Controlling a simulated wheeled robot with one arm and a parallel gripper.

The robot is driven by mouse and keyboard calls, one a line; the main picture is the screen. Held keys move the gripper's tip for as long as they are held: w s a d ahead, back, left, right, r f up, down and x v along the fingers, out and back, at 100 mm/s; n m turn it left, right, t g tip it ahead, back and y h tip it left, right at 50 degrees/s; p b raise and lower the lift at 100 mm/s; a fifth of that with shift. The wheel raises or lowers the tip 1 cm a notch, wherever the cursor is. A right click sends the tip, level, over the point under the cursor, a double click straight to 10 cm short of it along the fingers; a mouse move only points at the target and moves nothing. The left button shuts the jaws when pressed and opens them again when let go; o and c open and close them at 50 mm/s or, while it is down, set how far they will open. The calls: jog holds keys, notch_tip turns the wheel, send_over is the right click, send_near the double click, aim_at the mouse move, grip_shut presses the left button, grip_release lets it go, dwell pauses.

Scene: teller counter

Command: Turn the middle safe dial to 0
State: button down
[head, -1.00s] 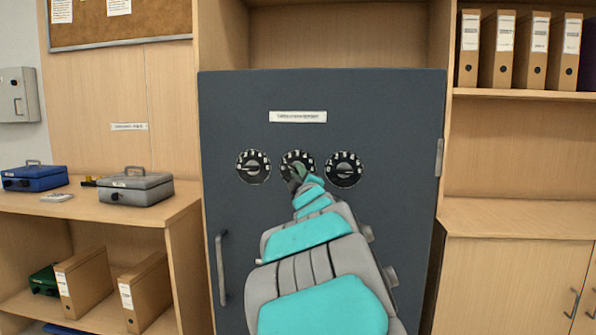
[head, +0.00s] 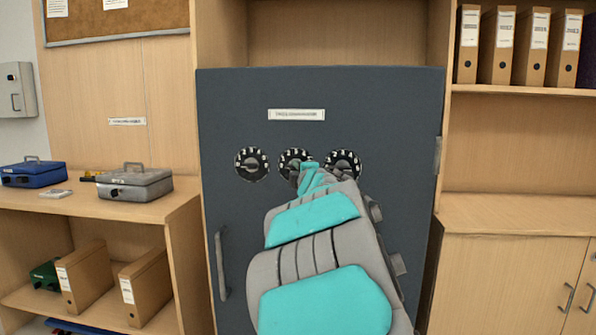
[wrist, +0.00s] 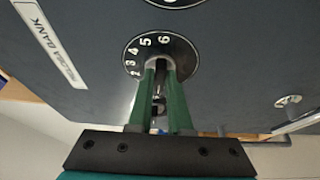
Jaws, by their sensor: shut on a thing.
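The middle safe dial (head: 291,154) is a round black disc with white marks, set between two like dials on the dark grey safe door (head: 330,95). My gripper (head: 303,173) is at the middle dial and covers its lower part. In the wrist view my green fingers (wrist: 160,72) are shut on the knob at the centre of the dial (wrist: 133,57). The numerals 2, 3, 5 and 6 show around its edge there. The rest of the dial face is hidden behind the fingers, and I cannot read where the dial points.
The left dial (head: 251,164) and right dial (head: 344,160) sit close beside the middle one. The door handle (head: 221,265) is at lower left. A shelf with a blue cash box (head: 34,174) and a grey one (head: 134,184) stands left of the safe.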

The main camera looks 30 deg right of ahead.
dwell(0.3)
jog(key=c, duration=0.8)
grip_release()
jog(key=shift+a, duration=0.1)
jog(key=shift+c, duration=0.2)
jog(key=v, duration=0.7)
jog(key=shift+s+b, duration=0.35)
